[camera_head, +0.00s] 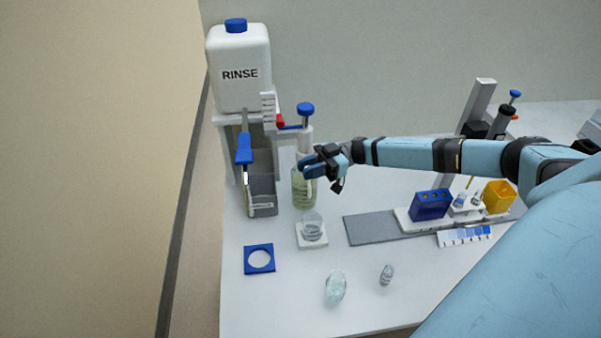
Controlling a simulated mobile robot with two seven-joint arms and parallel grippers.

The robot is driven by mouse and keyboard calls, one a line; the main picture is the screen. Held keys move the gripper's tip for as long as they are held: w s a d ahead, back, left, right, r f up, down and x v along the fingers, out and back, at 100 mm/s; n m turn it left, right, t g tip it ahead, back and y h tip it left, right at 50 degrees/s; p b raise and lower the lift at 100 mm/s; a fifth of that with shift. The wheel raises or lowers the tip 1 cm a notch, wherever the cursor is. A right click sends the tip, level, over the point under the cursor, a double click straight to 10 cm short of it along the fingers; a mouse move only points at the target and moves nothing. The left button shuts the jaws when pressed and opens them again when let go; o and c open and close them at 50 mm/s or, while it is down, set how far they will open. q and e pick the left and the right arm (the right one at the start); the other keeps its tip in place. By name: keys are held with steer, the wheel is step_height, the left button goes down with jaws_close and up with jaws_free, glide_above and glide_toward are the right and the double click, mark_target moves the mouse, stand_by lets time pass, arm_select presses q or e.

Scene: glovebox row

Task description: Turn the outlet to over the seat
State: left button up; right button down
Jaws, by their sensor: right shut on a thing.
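A dispenser bottle (304,196) with pale green liquid stands upright on the white table, with a white pump body and a blue knob (305,108) on top. A short blue outlet arm (290,127) reaches left from the pump body, with a red part at its end. My right gripper (312,166) is shut at the bottle's upper part; its fingers hide exactly where it grips. A small glass beaker (312,230) stands on a square white base (312,242) in front of the bottle. A blue square plate with a round hole (249,265) lies front left. I cannot tell which is the seat.
The RINSE tank (240,90) with a blue lever (244,150) stands left of the bottle, above a grey tray (262,208). Two clear glass pieces lie near the front edge.

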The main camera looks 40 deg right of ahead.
steer(key=shift+s+d+f+n+g, duration=0.1)
steer(key=shift+s+d+n+g, duration=0.15)
steer(key=shift+n+g, duration=0.4)
steer(key=shift+d, duration=0.1)
steer(key=c, duration=1.1)
jaws_free()
steer(key=shift+o, duration=0.4)
steer(key=shift+d+b, duration=0.15)
steer(key=shift+b, duration=0.15)
